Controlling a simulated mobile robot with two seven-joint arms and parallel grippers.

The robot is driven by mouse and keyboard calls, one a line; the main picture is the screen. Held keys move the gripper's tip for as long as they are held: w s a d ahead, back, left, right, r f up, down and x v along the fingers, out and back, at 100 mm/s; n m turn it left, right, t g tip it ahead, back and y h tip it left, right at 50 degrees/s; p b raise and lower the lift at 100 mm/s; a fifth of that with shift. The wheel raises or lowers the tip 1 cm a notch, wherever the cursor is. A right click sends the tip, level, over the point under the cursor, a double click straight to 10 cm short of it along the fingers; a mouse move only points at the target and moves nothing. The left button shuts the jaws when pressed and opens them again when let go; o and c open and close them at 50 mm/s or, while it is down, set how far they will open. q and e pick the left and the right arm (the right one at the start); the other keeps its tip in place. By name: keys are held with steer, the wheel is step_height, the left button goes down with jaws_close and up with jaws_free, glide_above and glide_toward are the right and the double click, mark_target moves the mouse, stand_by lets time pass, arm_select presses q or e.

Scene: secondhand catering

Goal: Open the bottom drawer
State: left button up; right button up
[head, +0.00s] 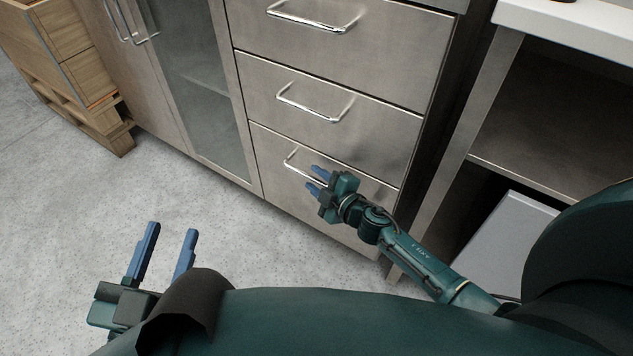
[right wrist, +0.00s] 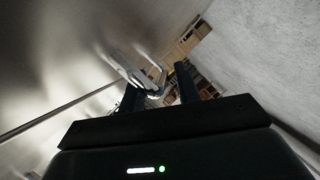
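The bottom drawer (head: 275,153) is the lowest of three steel drawers in the head view, and its front looks flush with the cabinet. Its bar handle (head: 292,165) is partly hidden by my right gripper (head: 317,180). My right gripper is open, with its two blue fingers pointing left at the handle. In the right wrist view the handle (right wrist: 128,70) runs toward the open fingers (right wrist: 160,92); I cannot tell whether they touch it. My left gripper (head: 172,240) is open and empty over the floor.
The middle drawer (head: 350,135) and top drawer (head: 380,45) look closed. A glass-door cabinet (head: 195,85) stands to the left, with wooden crates (head: 65,50) beyond. A steel shelf table (head: 560,120) stands close on the right. The floor (head: 225,225) before the drawers is clear.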

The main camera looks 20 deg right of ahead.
steer(key=shift+w, duration=0.2)
jaws_close()
stand_by(0.6)
